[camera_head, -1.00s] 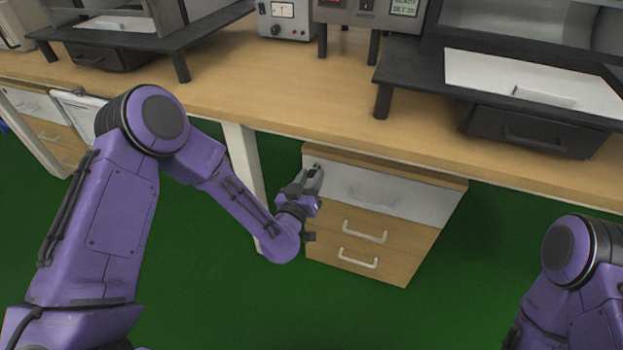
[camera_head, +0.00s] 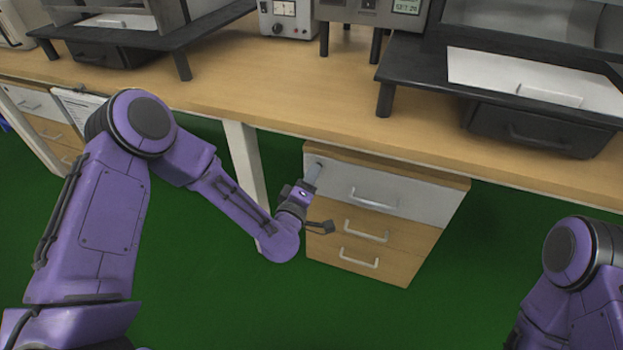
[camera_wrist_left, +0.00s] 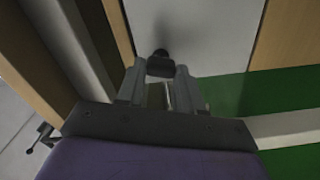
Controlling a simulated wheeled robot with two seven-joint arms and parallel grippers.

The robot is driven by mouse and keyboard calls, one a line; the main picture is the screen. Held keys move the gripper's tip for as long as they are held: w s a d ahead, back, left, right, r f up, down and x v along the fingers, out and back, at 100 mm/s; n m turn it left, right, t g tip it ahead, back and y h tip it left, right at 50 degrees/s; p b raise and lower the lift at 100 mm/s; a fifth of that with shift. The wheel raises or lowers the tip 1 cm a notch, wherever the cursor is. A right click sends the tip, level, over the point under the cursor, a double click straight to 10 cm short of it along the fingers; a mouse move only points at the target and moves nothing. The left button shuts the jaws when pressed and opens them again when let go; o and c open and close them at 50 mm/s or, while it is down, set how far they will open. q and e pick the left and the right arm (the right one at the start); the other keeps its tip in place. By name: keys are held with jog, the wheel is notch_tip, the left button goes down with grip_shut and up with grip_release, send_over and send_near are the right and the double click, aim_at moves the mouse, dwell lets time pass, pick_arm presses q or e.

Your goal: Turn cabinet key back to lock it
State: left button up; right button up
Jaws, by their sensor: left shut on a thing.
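The cabinet (camera_head: 415,205) stands under the workbench, with a white top drawer front and wooden drawers below, all closed. My left gripper (camera_head: 316,170) is at the upper left corner of the white front. In the left wrist view, the dark key (camera_wrist_left: 160,64) sits against the white drawer front (camera_wrist_left: 205,30), and the fingertips of my left gripper (camera_wrist_left: 160,72) are shut on its head. The key itself is hidden by the gripper in the head view. My right gripper is not in view; only part of my right arm shows at the lower right.
The wooden workbench (camera_head: 300,105) overhangs the cabinet. Black stands (camera_head: 385,98) and instruments sit on the bench. The green floor in front is clear.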

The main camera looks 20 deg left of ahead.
pick_arm(q)
jog(key=shift+f+n, duration=0.1)
jog(key=shift+n, duration=1.7)
jog(key=shift+b, duration=0.3)
jog(key=o, duration=1)
jog(key=shift+o, duration=0.2)
jog(key=s, duration=1)
jog(key=shift+s+a, duration=0.15)
jog(key=shift+s, duration=0.1)
